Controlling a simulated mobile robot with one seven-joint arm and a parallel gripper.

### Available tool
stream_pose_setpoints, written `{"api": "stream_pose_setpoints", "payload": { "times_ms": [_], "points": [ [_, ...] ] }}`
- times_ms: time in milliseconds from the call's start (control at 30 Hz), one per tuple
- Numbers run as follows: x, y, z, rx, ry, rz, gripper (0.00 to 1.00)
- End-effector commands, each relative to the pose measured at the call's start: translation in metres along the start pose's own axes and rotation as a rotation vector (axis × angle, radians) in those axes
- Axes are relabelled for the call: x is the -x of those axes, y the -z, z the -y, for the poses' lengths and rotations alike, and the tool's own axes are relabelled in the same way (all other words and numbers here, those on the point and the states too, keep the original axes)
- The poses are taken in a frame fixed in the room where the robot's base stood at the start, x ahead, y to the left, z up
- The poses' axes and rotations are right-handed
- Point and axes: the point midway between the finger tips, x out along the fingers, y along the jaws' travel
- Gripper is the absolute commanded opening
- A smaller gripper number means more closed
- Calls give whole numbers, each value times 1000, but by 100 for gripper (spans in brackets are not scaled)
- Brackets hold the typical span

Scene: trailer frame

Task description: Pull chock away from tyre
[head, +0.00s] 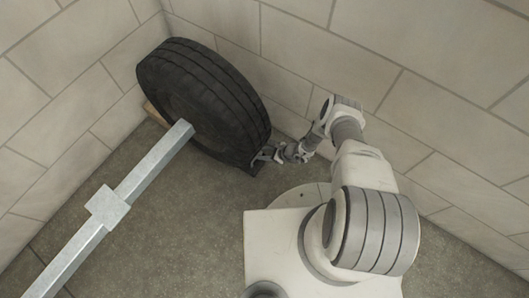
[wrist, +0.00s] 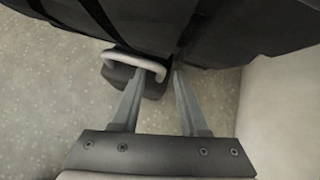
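The black tyre (head: 205,95) stands on the floor in the back corner, and its dark underside (wrist: 230,30) fills the top of the wrist view. A black chock (wrist: 152,88) with a pale grey loop handle (wrist: 135,58) sits against the tyre's lower edge. In the head view the chock (head: 256,169) is a small dark shape, mostly hidden. My gripper (wrist: 158,76) is open at the chock. The right end of the handle shows between the fingertips; the left fingertip overlaps the bar. Contact cannot be told. In the head view my gripper (head: 263,155) is beside the tyre's right bottom edge.
A grey metal beam (head: 142,178) runs from the tyre's hub to the lower left, with a square block (head: 107,206) on it. A tan piece (head: 155,114) shows behind the tyre's left edge. Block walls (head: 330,55) close the corner. The floor (head: 175,225) before the tyre is clear.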

Motion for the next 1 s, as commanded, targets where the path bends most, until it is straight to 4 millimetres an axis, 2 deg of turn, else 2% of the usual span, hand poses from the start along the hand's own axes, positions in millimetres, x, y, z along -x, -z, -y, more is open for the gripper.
{"api": "stream_pose_setpoints", "payload": {
  "times_ms": [33,200,233,1000],
  "points": [
    [0,0,0,0,0,0,32],
    [0,0,0,0,0,0,2],
    [0,0,0,0,0,0,0],
    [0,0,0,0,1,0,0]
  ]
}}
